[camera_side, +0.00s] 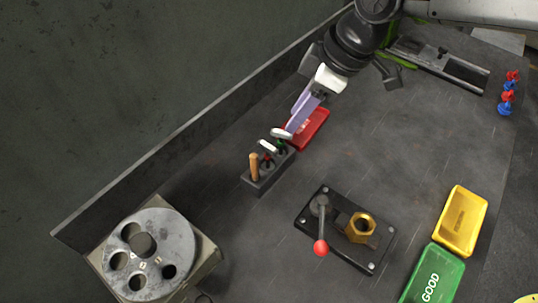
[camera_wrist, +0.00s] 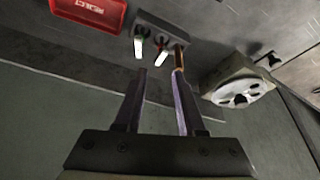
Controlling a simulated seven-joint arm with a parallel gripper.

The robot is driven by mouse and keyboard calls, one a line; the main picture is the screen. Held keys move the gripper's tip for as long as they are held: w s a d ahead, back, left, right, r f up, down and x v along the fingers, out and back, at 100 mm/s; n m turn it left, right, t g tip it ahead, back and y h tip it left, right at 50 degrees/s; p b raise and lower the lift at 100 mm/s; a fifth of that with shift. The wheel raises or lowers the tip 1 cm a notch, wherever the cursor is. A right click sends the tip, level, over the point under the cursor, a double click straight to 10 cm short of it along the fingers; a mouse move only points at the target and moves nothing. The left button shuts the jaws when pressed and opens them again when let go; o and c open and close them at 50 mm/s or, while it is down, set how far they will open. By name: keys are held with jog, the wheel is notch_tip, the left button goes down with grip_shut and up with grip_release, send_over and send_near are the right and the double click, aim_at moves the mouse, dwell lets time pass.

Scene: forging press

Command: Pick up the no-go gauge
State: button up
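The gauge I take for the no-go gauge, with a red collar and a pale flat end (camera_side: 268,146), stands in the middle of a dark holder block (camera_side: 263,181). It also shows in the wrist view (camera_wrist: 162,41). A similar gauge with a green collar (camera_side: 281,133) stands beside it, also seen in the wrist view (camera_wrist: 139,46). A wooden-handled tool (camera_side: 254,167) stands in the block's near end. My gripper (camera_side: 292,127) is open and empty, its fingertips close to the green-collared gauge in the side view. In the wrist view (camera_wrist: 160,70) the red-collared gauge appears beyond the finger gap.
A red REJECT tray (camera_side: 309,128) lies just behind the holder. A clamp fixture with a brass nut (camera_side: 361,227) and a red-knobbed lever stands to the right. A green GOOD tray (camera_side: 436,275) and a yellow tray (camera_side: 463,221) lie farther right. A round disc machine (camera_side: 148,252) stands lower left.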

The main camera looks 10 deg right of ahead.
aim_at(272, 147)
jog(key=x, duration=1.3)
jog(key=shift+s+a+f, duration=0.2)
jog(key=shift+a+f, duration=0.05)
jog(key=shift+a, duration=0.15)
grip_shut()
